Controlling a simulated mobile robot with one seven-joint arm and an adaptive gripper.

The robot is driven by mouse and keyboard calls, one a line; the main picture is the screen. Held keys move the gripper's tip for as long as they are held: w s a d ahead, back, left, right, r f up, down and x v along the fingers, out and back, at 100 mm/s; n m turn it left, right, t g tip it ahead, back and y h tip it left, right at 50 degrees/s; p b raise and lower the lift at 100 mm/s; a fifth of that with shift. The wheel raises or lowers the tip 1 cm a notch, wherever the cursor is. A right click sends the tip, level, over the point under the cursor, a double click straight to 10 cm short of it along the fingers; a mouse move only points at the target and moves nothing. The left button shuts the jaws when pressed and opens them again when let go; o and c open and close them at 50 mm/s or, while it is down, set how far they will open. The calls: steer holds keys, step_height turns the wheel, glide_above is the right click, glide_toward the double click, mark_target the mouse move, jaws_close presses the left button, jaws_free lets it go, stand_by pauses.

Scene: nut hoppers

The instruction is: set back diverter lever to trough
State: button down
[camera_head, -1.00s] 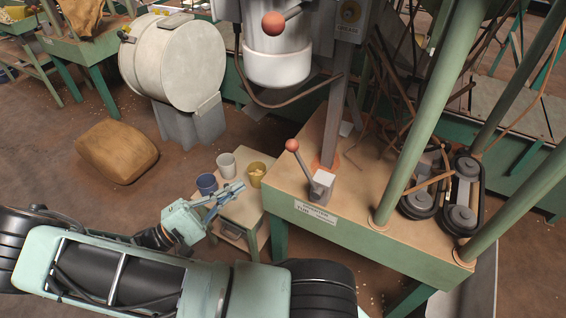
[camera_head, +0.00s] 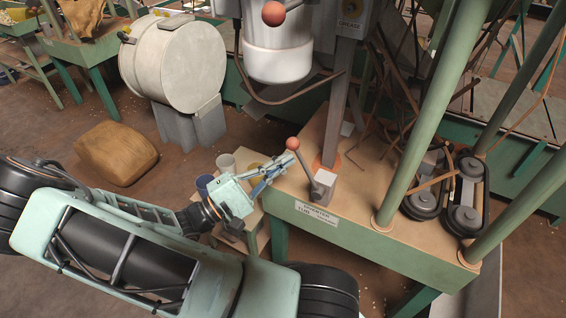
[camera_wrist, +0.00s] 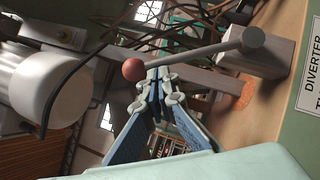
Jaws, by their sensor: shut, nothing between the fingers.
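The diverter lever (camera_head: 302,164) stands on a grey block at the table's front left corner. Its rod tilts up and to the left and ends in a red ball knob (camera_head: 292,143). In the wrist view the knob (camera_wrist: 133,70) shows just past my fingertips, with the rod (camera_wrist: 190,56) running right to the block (camera_wrist: 262,60). My gripper (camera_head: 291,161) is shut with nothing in it, its tips close to the lever just below the knob. I cannot tell whether they touch. A label (camera_head: 316,213) on the table edge reads "DIVERTER"; its second line is only partly legible. No trough is clearly identifiable.
A grey post (camera_head: 343,100) and green legs (camera_head: 425,130) rise from the table (camera_head: 365,215).

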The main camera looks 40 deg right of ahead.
stand_by(0.4)
steer(key=shift+s+d+r+m+p, duration=0.1)
steer(key=shift+s+r+m+p, duration=0.15)
steer(key=shift+r+m+p, duration=0.25)
